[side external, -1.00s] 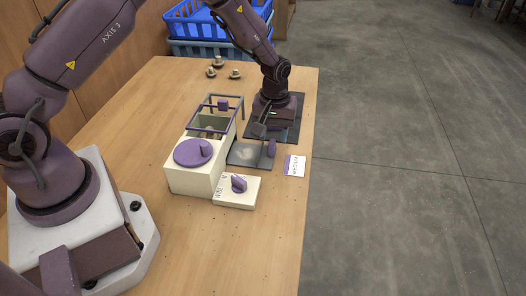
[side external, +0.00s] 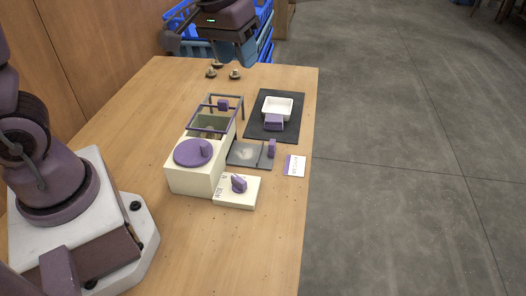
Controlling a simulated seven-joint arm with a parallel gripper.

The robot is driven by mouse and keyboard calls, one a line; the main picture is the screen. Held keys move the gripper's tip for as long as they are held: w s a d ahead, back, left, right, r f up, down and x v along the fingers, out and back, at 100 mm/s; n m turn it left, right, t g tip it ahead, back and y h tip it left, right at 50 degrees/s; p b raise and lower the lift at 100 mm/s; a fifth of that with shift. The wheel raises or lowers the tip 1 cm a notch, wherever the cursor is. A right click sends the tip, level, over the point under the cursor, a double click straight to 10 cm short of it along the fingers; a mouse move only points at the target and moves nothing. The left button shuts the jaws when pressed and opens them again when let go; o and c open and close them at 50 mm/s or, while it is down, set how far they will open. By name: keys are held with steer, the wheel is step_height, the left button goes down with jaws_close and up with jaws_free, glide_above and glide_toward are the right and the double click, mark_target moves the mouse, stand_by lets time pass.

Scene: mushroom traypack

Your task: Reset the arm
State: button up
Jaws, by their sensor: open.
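My gripper (side external: 212,50) is raised at the top of the side external view, above the far end of the table and in front of the blue crates. It is open, and I see nothing held in it. Its fingers are partly lost against the crates. The mushrooms (side external: 235,74) stand on small dark stands at the far end of the table, below my gripper. One is partly covered by my gripper.
A cream machine (side external: 190,181) with a purple round lid (side external: 193,152) and a dark frame stands mid-table. Beside it are a grey plate (side external: 243,153), a cream box with a purple knob (side external: 236,193) and a label card (side external: 295,166). The near tabletop (side external: 255,250) is clear.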

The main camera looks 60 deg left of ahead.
steer(key=s+r+m+t, duration=0.1)
steer(key=s+r+m, duration=0.1)
steer(key=s, duration=0.5)
steer(key=s+r+m+t, duration=0.1)
steer(key=s+r+m, duration=0.1)
steer(key=s, duration=0.6)
steer(key=shift+d+r+t, duration=0.2)
steer(key=shift+r+t, duration=0.1)
steer(key=shift+r, duration=0.55)
